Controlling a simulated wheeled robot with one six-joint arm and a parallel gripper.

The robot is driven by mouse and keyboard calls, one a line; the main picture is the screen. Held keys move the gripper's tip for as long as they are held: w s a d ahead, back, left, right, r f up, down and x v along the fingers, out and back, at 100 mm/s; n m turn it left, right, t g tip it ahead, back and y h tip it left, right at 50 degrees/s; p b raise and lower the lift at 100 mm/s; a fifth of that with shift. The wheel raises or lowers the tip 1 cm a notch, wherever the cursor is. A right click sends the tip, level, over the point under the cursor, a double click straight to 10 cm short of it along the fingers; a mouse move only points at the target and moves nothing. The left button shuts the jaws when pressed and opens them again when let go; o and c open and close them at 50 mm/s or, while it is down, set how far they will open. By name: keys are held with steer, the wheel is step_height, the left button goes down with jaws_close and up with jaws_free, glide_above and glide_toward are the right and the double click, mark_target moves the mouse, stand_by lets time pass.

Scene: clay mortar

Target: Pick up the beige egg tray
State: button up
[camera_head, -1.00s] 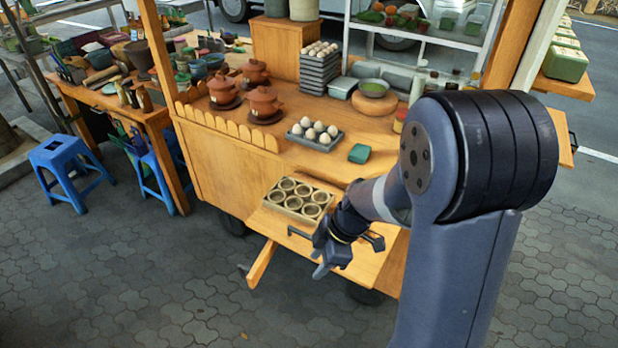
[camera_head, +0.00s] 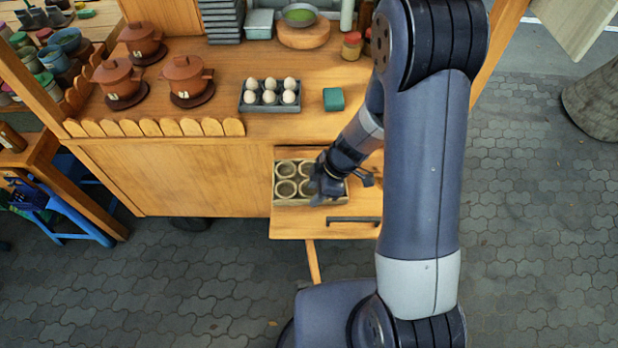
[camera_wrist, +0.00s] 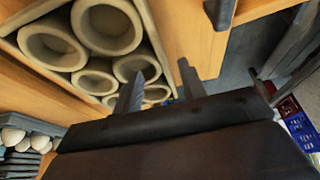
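The beige egg tray (camera_head: 279,202) has several round cup-like hollows with thick rims. It lies on the low pull-out wooden shelf at the front of the cart. My gripper (camera_head: 318,190) is over its right part and hides some cups. In the wrist view the tray (camera_wrist: 160,58) fills the upper left, with its cups close to the fingers. My gripper (camera_wrist: 158,85) shows two dark fingers standing apart, with no object clearly held between them. Whether a finger touches the tray cannot be told.
A grey tray of white eggs (camera_head: 257,108) and a green block (camera_head: 333,99) are on the counter above. Clay pots (camera_head: 187,78) stand at the left. A black handle (camera_head: 353,219) is on the shelf front. Paved floor (camera_head: 540,220) is open at the right.

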steer(key=shift+x, duration=1.2)
steer(key=shift+c, duration=0.5)
jaws_close()
